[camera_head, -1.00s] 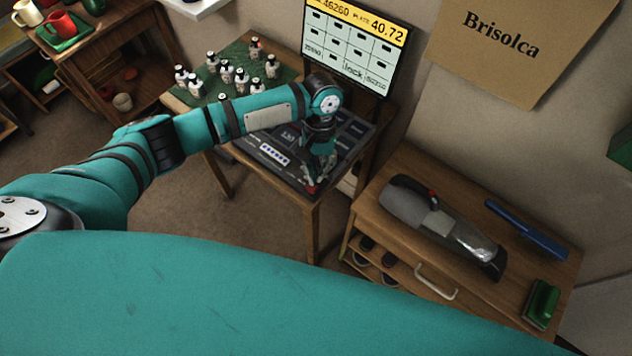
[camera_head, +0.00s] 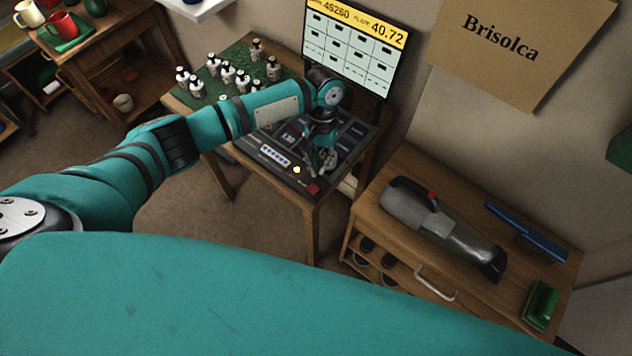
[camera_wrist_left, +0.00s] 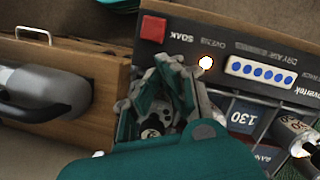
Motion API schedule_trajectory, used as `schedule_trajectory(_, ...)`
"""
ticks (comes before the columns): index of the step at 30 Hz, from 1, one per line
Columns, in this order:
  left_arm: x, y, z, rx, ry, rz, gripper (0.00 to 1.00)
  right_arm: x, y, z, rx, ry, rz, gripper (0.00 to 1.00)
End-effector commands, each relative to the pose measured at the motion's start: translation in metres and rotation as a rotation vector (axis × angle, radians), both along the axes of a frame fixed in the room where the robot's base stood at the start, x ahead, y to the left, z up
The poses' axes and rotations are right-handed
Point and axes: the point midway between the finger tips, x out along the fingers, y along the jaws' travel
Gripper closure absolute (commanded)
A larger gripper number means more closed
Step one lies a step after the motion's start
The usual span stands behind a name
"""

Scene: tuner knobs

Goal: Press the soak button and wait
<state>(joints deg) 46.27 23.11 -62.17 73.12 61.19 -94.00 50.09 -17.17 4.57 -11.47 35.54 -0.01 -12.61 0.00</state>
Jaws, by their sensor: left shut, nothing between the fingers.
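The dark control panel (camera_head: 268,167) stands on a small wooden table. Its red button (camera_head: 313,188) is at the near corner; in the left wrist view the red button (camera_wrist_left: 153,27) sits beside the word SOAK. A bright white light (camera_head: 297,169) glows on the panel, and the light (camera_wrist_left: 206,63) also shows in the wrist view near the lettering. My left gripper (camera_head: 323,171) is shut and empty, pointing down over the panel just behind the red button. In the wrist view the gripper (camera_wrist_left: 172,67) shows apart from the button. My right gripper is out of view.
A screen (camera_head: 355,50) reading 40.72 stands behind the panel. Several small bottles (camera_head: 228,72) stand on a green mat left of it. A handheld vacuum (camera_head: 435,222) and a blue brush (camera_head: 527,230) lie on the cabinet at right.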

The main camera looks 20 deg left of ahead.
Motion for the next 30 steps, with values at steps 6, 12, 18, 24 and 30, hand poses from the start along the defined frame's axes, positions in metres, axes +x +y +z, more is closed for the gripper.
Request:
schedule_trajectory(6,0.006,-0.001,0.015,-0.001,-0.003,0.000,1.00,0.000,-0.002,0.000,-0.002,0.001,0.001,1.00)
schedule_trajectory(12,0.020,-0.001,0.054,-0.002,-0.003,0.002,1.00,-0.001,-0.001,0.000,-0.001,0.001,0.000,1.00)
schedule_trajectory(18,0.033,-0.001,0.091,-0.001,-0.003,0.002,1.00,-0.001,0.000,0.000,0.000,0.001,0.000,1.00)
schedule_trajectory(24,0.041,-0.001,0.112,0.000,0.000,0.002,1.00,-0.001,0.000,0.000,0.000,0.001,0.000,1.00)
schedule_trajectory(30,0.042,0.000,0.116,0.000,0.001,0.002,1.00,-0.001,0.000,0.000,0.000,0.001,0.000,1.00)
